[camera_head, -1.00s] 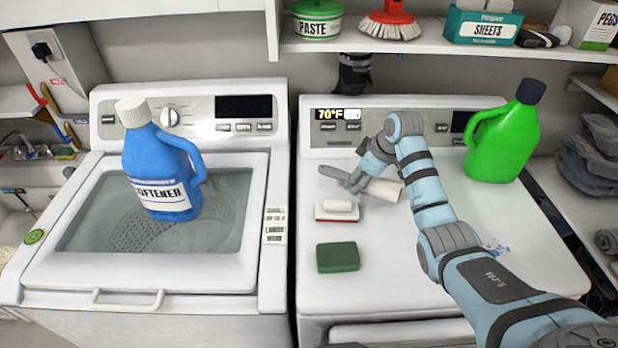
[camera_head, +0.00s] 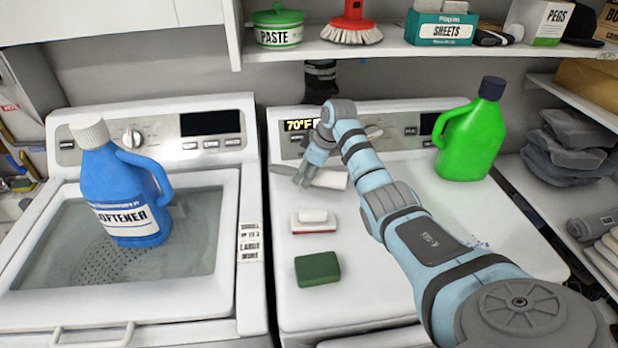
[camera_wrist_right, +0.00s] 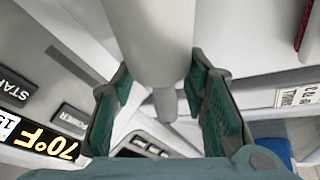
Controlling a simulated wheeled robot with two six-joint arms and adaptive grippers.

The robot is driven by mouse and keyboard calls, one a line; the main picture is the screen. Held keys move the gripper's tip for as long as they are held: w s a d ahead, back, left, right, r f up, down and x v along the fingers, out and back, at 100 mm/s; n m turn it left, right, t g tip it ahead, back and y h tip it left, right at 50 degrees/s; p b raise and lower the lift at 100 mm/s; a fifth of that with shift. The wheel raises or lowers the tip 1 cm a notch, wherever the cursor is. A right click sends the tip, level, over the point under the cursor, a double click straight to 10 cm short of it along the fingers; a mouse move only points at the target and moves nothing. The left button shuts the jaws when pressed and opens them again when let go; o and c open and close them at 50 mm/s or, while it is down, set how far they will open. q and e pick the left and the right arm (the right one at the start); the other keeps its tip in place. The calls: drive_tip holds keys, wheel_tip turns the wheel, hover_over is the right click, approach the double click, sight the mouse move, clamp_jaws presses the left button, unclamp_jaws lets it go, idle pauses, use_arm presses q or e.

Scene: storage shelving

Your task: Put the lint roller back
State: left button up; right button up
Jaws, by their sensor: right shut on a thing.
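The lint roller has a white roll (camera_head: 330,178) and a grey handle (camera_head: 282,169). It lies level at the back left of the right-hand machine's top (camera_head: 400,215), just in front of the control panel; whether it touches the top is unclear. My right gripper (camera_head: 304,179) is shut on it near where roll and handle meet. In the right wrist view the white roll (camera_wrist_right: 150,40) lies between the two green-padded fingers (camera_wrist_right: 160,105), with the grey handle (camera_wrist_right: 165,104) beyond. My left gripper is not in view.
A white bar on a red-and-white holder (camera_head: 313,222) and a green sponge (camera_head: 317,269) lie in front. A green jug (camera_head: 471,135) stands right. A blue softener bottle (camera_head: 122,190) stands over the left machine. The shelf (camera_head: 390,48) above holds a paste tub (camera_head: 278,28), brush (camera_head: 352,25) and boxes.

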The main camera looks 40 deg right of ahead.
wheel_tip(320, 180, down, 2)
drive_tip(key=shift+f, duration=0.1)
drive_tip(key=shift+s, duration=0.1)
drive_tip(key=o, duration=1.1)
drive_tip(key=p+v, duration=0.1)
drive_tip(key=v, duration=1.1)
